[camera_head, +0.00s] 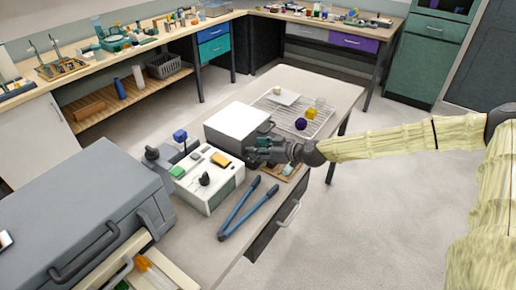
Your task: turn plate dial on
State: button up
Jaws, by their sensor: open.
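A white boxy unit (238,121) with a flat top stands on the middle table; it may be the plate, but I cannot make out its dial. A second low white unit (207,183) in front of it carries a black knob (204,179) and green and orange pieces on top. Which of these holds the plate dial is unclear. My gripper (255,149) is open, reaching in from the right with its fingers pointing left. It is at the near right side of the boxy unit and hides part of it. Contact cannot be told.
Long blue-handled tongs (243,207) lie on the table in front of the low unit. A wire rack (319,125) behind my gripper holds a purple piece (301,124) and a yellow one (311,113). A large grey case (75,220) fills the near left. Floor on the right is clear.

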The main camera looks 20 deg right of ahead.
jog(key=shift+w+a+f, duration=0.1)
jog(key=shift+w+a, duration=0.05)
jog(key=shift+w, duration=0.05)
jog(key=c, duration=1)
